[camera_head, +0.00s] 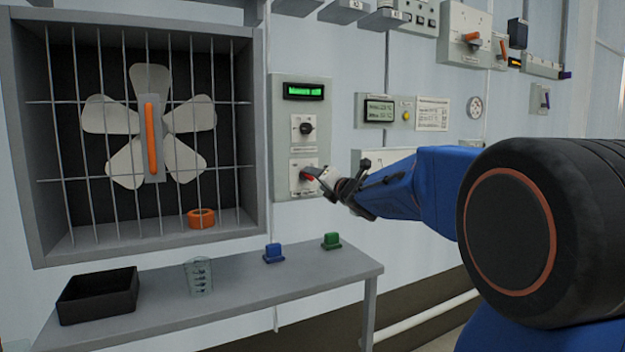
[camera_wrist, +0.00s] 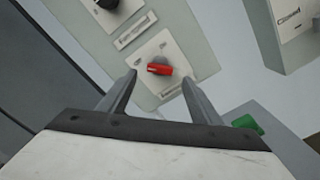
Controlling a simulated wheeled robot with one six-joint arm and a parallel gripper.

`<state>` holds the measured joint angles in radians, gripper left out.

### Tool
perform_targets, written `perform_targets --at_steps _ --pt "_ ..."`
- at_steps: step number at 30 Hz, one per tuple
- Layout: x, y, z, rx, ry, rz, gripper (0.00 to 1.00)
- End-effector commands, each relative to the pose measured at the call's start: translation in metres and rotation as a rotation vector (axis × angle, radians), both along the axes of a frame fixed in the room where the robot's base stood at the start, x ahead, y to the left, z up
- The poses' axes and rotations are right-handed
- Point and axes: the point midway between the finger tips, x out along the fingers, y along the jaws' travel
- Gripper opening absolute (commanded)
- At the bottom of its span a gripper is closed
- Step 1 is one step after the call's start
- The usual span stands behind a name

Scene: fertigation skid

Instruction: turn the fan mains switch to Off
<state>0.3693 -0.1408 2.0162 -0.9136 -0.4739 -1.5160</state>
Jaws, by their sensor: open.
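The fan control panel (camera_head: 288,95) is on the wall right of the caged fan. Its lower switch has a red handle (camera_head: 306,176) on a white plate, and I take it to be the fan mains switch. In the wrist view the red handle (camera_wrist: 159,69) lies between and just beyond my fingertips, with no clear contact. A black knob (camera_head: 307,128) sits above on the same panel. The plate's lettering is too small to read.
The fan (camera_head: 150,125) stands behind bars, with an orange ring (camera_head: 201,218) at the cage floor. The shelf (camera_head: 235,290) below holds a black tray (camera_head: 98,292), a clear cup (camera_head: 199,276), a blue block (camera_head: 273,253) and a green block (camera_head: 331,241). A display box (camera_head: 380,108) is right of the panel.

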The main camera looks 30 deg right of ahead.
Motion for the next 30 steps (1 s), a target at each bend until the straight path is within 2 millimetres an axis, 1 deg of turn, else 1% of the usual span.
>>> perform_targets --at_steps 1,9,12,16,18,22,30 --pt "-0.011 -0.001 0.001 0.000 -0.002 -0.002 0.58" --pt "-0.060 -0.001 0.000 0.000 -0.001 -0.002 0.58" --pt "-0.077 -0.001 0.001 0.000 -0.001 -0.004 0.58" --pt "-0.095 -0.001 0.000 -0.001 -0.001 -0.002 0.58" --pt "-0.102 -0.001 0.000 0.000 -0.001 -0.002 0.58" --pt "-0.111 -0.001 0.000 0.000 0.001 -0.001 0.58" --pt "-0.114 0.000 0.000 0.000 0.001 -0.001 0.58"
